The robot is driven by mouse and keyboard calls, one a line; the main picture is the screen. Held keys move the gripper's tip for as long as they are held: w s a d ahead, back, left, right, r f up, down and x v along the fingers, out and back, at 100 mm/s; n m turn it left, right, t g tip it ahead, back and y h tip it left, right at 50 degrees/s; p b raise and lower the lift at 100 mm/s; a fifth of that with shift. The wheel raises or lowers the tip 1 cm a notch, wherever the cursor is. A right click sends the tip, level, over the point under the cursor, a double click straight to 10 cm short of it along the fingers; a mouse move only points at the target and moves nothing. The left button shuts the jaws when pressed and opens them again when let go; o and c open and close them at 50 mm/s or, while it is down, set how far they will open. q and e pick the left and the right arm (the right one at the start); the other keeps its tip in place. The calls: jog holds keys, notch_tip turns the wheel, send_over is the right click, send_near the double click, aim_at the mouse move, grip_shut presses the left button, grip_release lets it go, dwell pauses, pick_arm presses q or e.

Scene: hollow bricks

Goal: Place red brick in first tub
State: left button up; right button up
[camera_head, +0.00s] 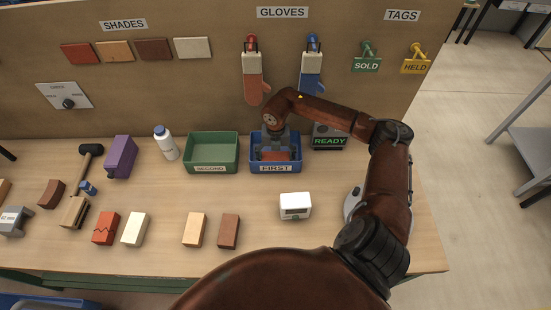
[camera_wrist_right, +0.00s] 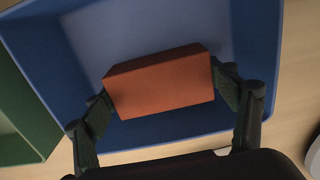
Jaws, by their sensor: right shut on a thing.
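The red brick (camera_wrist_right: 160,82) is between the fingers of my right gripper (camera_wrist_right: 165,98), which is shut on it. In the head view the brick (camera_head: 274,155) shows inside the blue tub labelled FIRST (camera_head: 277,168), with my right gripper (camera_head: 276,150) reaching down over it. The wrist view shows the tub's blue walls (camera_wrist_right: 45,62) around the brick. I cannot tell whether the brick touches the tub floor. My left gripper is not in view.
The green tub labelled SECOND (camera_head: 211,169) stands left of the blue tub. A READY display (camera_head: 328,141) is at its right. A white box (camera_head: 295,206) stands in front.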

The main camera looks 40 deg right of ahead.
aim_at(275, 157)
jog(key=o, duration=1.8)
jog(key=shift+f, duration=0.1)
notch_tip(275, 157, up, 12)
jog(key=shift+a, duration=0.1)
